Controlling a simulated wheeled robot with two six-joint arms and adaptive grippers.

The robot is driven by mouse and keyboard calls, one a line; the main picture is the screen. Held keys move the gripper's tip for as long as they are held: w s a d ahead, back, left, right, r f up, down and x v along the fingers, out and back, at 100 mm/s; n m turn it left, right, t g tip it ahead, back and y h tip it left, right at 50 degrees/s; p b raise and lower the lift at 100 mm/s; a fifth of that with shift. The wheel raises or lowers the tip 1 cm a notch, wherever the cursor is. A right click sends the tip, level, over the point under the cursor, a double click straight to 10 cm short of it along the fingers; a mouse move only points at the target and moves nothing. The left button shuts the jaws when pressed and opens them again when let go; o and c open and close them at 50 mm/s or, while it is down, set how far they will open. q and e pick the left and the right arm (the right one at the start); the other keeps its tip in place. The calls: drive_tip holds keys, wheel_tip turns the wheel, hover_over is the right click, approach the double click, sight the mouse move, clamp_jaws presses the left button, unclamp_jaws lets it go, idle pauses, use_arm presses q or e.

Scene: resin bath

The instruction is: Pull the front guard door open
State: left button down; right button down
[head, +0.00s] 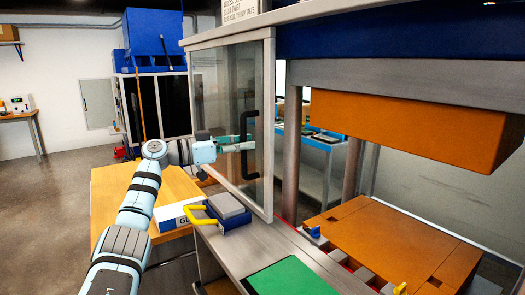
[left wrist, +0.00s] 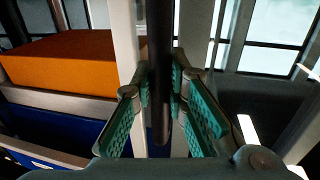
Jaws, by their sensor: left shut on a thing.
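The front guard door (head: 222,95) is a clear panel in a pale metal frame, at the middle of the head view. It stands at the left of the machine, and the space to its right is uncovered. Its black bar handle (head: 248,165) is upright on the panel. My left gripper (head: 243,146) reaches in from the left and is shut on the handle. In the left wrist view the dark handle (left wrist: 160,55) runs between the teal finger pads of the left gripper (left wrist: 161,88). My right gripper is not in view.
An orange upper block (head: 410,125) hangs above an orange lower block (head: 395,245) in the machine. A grey ledge with a green mat (head: 292,278) lies in front.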

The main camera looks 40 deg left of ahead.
use_arm(q)
drive_tip(key=c, duration=1.6)
unclamp_jaws()
drive_tip(key=shift+o, duration=0.2)
drive_tip(key=shift+f, duration=0.1)
drive_tip(key=v, duration=0.7)
drive_tip(key=shift+s, duration=0.2)
drive_tip(key=shift+w+a, duration=0.1)
drive_tip(key=shift+a, duration=0.1)
